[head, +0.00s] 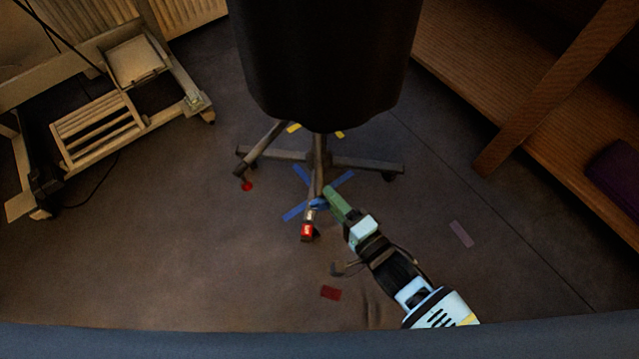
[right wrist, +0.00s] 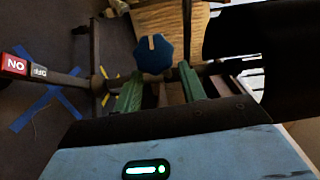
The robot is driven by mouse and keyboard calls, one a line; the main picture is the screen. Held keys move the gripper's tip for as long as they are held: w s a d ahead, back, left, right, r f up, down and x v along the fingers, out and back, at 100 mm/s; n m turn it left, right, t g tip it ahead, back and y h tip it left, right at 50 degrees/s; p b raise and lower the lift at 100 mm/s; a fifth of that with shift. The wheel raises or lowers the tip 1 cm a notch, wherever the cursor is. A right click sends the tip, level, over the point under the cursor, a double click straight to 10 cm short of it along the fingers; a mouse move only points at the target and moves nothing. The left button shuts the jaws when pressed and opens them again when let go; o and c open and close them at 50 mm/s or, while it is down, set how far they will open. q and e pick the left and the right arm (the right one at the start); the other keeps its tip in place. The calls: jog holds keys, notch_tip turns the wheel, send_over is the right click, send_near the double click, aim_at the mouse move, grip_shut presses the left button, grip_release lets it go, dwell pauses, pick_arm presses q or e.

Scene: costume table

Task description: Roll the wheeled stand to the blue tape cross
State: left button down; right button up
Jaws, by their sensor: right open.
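The wheeled stand has a dark cloth body (head: 320,60) over a grey base with several legs and casters (head: 360,163). One leg points toward me and ends at a red caster pedal (head: 307,231); its "ON" label (right wrist: 14,64) and an "OFF" label show in the right wrist view. The blue tape cross (head: 293,211) lies on the floor under this leg, partly hidden by it, and also shows in the right wrist view (right wrist: 60,96). My right gripper (head: 325,196) is open beside the leg. In the right wrist view, a blue knob (right wrist: 153,55) sits just beyond its green fingers (right wrist: 160,86). My left gripper is out of view.
A wooden rack (head: 100,130) stands at the left. A wooden shelf (head: 500,80) with a purple item (head: 616,172) is at the right. Red tape (head: 331,293), a red dot (head: 247,186), yellow marks (head: 293,128) and a pale strip (head: 461,234) lie flat.

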aim_at(320, 186)
jog(key=shift+b+x, duration=0.8)
jog(key=shift+x, duration=1.8)
jog(key=shift+c, duration=0.4)
jog(key=c, duration=0.7)
grip_shut()
